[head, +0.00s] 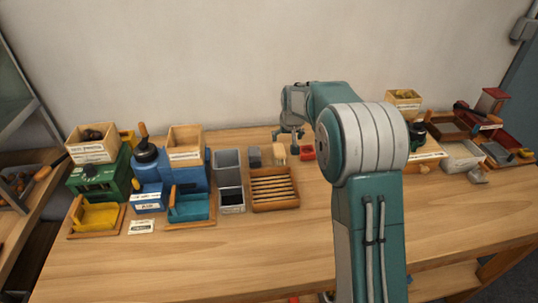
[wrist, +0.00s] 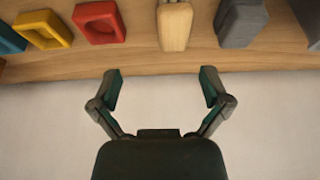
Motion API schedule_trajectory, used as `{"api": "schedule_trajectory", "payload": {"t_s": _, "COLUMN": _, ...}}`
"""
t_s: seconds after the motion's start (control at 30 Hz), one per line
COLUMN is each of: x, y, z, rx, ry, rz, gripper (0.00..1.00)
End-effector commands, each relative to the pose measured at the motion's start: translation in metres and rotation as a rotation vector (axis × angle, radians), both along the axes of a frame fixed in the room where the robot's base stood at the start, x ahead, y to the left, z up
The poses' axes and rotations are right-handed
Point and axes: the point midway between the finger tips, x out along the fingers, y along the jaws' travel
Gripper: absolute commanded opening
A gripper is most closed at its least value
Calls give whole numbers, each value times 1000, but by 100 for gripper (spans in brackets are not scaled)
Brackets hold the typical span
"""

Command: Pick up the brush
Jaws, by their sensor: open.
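A pale wooden block-like piece, which looks like the brush (head: 279,154), lies near the back of the table. It also shows at the top of the wrist view (wrist: 174,27), partly cut off by the frame edge; I cannot make out bristles. My gripper (head: 289,134) is near it at the back edge, by the wall. In the wrist view my gripper (wrist: 160,74) is open and empty, its fingers spread apart. The brush lies beyond the fingertips, roughly in line with the gap and slightly right of its middle. The gripper does not touch it.
A red holder (head: 307,152) and a dark grey block (head: 254,156) flank the brush closely. A slatted wooden tray (head: 273,203) and grey bins (head: 231,199) stand in front and left. Machines and boxes fill both table ends. The front middle is clear.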

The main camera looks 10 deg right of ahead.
Motion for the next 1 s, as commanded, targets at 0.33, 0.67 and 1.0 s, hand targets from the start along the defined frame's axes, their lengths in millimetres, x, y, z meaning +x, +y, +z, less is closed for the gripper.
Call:
{"api": "schedule_trajectory", "payload": {"t_s": 0.33, "x": 18, "y": 9, "z": -44, "rx": -7, "ry": 2, "rz": 2, "gripper": 97}}
{"api": "schedule_trajectory", "payload": {"t_s": 0.67, "x": 37, "y": 12, "z": -83, "rx": -5, "ry": 4, "rz": 2, "gripper": 97}}
{"api": "schedule_trajectory", "payload": {"t_s": 1.0, "x": 41, "y": 14, "z": -91, "rx": -6, "ry": 1, "rz": 2, "gripper": 97}}
